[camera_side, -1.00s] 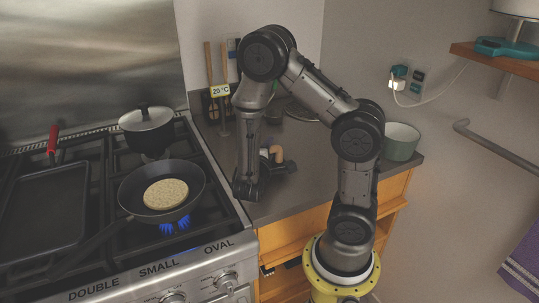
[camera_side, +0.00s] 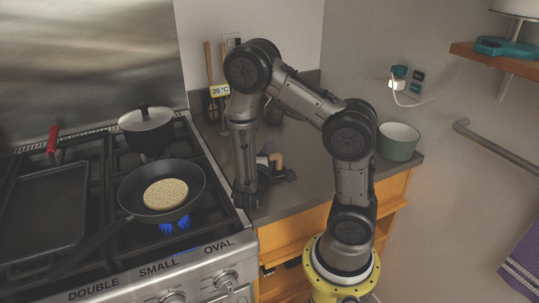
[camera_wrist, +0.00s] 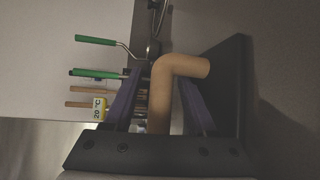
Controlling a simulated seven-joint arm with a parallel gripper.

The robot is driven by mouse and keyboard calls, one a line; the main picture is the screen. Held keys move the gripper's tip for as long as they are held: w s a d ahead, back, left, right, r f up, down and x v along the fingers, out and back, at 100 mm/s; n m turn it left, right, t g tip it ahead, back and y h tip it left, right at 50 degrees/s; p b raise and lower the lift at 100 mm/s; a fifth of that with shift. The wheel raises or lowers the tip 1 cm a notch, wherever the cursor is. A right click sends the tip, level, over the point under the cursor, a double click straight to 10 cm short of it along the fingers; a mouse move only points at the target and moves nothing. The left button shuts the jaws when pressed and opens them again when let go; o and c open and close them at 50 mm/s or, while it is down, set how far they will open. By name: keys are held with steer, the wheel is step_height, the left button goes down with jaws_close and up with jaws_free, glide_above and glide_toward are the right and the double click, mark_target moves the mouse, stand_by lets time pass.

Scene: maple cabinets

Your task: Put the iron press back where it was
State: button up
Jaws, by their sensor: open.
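The iron press has a bent tan wooden handle (camera_side: 277,160) on a dark plate. It stands on the grey counter to the right of the stove. My gripper (camera_side: 266,160) is low over the counter, just left of the press. In the wrist view, the handle (camera_wrist: 162,115) rises between my two purple fingers (camera_wrist: 162,80), which are apart with one on each side of it. The dark plate (camera_wrist: 235,85) shows at the right there. I cannot tell whether either finger touches the handle. In the side view, my wrist partly hides the press.
A pan (camera_side: 133,190) with a round flat cake (camera_side: 166,194) sits over a blue flame. A green-grey bowl (camera_side: 399,142) stands at the counter's right. Utensils and a 20 °C display (camera_side: 220,90) are behind.

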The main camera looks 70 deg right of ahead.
steer(key=v, duration=1.2)
steer(key=shift+w+a+f, duration=0.1)
steer(key=shift+a+f, duration=0.05)
steer(key=shift+f, duration=0.1)
steer(key=shift+v, duration=0.75)
steer(key=s+g+y, duration=0.1)
steer(key=s+r+m+g+y, duration=0.1)
steer(key=s+m+g, duration=0.1)
steer(key=shift+s+d+r+y, duration=0.3)
steer(key=shift+s+y, duration=0.05)
steer(key=shift+y, duration=0.05)
steer(key=s+y, duration=0.1)
steer(key=y, duration=0.1)
steer(key=s+a+m+y, duration=0.1)
steer(key=s+a+r+g+y, duration=0.1)
steer(key=y, duration=0.1)
steer(key=shift+s+r+m+y, duration=0.1)
steer(key=shift+s+m+y, duration=0.2)
steer(key=shift+m, duration=0.1)
steer(key=a+r+n+t+y, duration=0.1)
steer(key=a+r+t+y, duration=0.6)
steer(key=r, duration=0.1)
steer(key=shift+w+a+r+t+y, duration=0.25)
steer(key=shift+r+t+y, duration=0.05)
steer(key=shift+r, duration=0.05)
